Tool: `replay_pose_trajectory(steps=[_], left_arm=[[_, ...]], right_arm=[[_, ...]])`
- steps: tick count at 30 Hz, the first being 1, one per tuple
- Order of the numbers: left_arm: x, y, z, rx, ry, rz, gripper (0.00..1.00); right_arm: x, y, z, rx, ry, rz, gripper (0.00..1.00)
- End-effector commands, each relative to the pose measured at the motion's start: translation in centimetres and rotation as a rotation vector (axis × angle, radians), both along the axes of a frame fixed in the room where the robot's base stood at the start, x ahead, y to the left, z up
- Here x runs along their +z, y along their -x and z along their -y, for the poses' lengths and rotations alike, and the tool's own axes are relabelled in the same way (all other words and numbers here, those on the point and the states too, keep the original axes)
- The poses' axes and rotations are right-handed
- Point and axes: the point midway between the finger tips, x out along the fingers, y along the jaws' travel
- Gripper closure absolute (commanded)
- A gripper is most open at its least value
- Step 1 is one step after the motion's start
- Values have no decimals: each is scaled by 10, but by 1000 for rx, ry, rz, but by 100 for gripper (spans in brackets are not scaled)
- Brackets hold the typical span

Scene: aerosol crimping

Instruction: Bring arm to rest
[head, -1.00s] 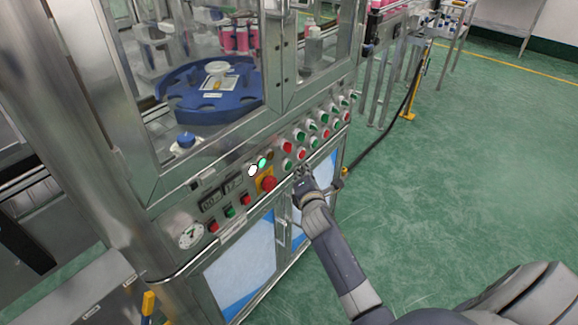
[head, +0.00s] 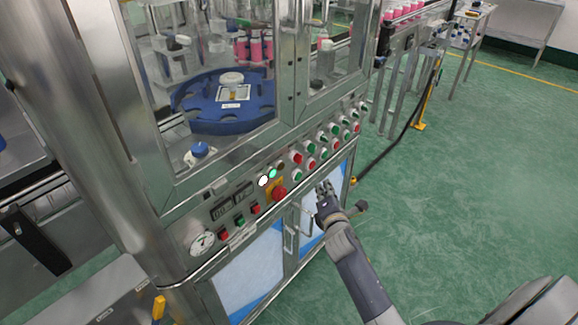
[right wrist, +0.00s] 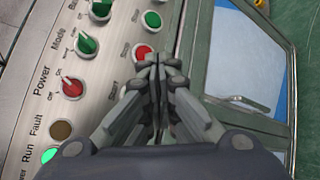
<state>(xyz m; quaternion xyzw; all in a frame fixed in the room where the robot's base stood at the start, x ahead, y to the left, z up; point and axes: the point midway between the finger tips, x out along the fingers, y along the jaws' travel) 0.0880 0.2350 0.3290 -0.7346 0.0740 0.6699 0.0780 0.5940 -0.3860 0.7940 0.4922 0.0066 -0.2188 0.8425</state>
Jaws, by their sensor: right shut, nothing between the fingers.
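My right gripper (head: 324,189) is shut and empty in the head view, just below and in front of the machine's control panel (head: 230,205). A gap between the fingers and the panel cannot be judged exactly. My right arm (head: 358,268) reaches in from the lower right. My left gripper is not in view.
The steel machine has a blue rotary table (head: 225,115) behind glass and a red emergency stop (head: 279,193) on its panel. Cabinet doors (head: 248,275) lie below. Open green floor (head: 470,190) is at the right. A yellow-footed post (head: 419,125) stands behind.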

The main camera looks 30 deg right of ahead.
Motion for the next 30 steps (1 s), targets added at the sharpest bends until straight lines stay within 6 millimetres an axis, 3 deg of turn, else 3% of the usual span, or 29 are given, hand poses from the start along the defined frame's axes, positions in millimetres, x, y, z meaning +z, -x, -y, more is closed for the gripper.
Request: replay_pose_trajectory(steps=[5,8,11,14,18,23,27,30], left_arm=[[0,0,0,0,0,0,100],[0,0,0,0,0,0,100],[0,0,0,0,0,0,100],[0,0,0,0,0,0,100],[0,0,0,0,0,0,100],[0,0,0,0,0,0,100],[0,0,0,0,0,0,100],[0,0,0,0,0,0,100]], right_arm=[[-1,0,0,0,-2,-1,100],[-15,3,-4,1,-36,-16,100],[-55,12,-15,-3,-144,-55,100],[-117,34,-34,-27,-318,-121,100],[-210,83,-64,-110,-588,-225,100],[-301,160,-95,-272,-863,-343,100],[-367,243,-118,-470,-1068,-436,100],[-405,308,-131,-638,-1186,-489,100]])
